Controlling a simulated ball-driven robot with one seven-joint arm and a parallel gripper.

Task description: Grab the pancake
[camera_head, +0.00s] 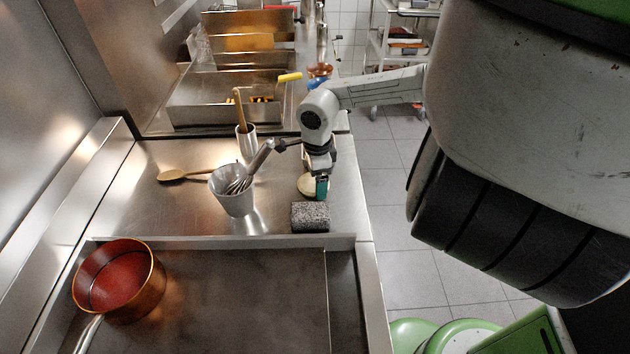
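A round pale beige disc that looks like the pancake (306,186) shows on the steel counter, behind a grey speckled block. My gripper (321,187) points down at its right edge, with a dark wrist and a green part low down. The gripper covers part of the disc. The fingers are too small and hidden to tell whether they are open or shut, or whether they touch the disc.
The speckled block (310,217) sits just in front of my gripper. A copper pan (153,290) is at front left. The counter edge drops off right.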

